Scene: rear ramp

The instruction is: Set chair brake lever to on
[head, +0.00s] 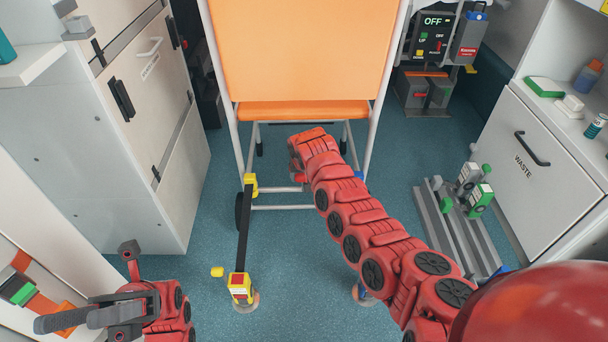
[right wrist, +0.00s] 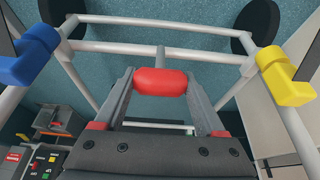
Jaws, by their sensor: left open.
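The chair (head: 305,50) stands at the centre with an orange back and seat on a white tube frame. In the right wrist view, the brake lever (right wrist: 160,82) is a red rounded bar on a grey stem below the frame's crossbar. My right gripper (right wrist: 160,92) has one finger at each end of the red bar and appears shut on it. In the head view my right arm reaches behind the chair, and its hand hides most of the lever. My left gripper (head: 95,308) is open and empty at the lower left, away from the chair.
A black strap (head: 244,230) runs from a yellow clamp (head: 250,186) to a yellow floor buckle (head: 241,288). A blue clamp (right wrist: 30,60) sits on the other frame tube. Cabinets flank both sides. A grey rack (head: 455,230) lies on the floor at right.

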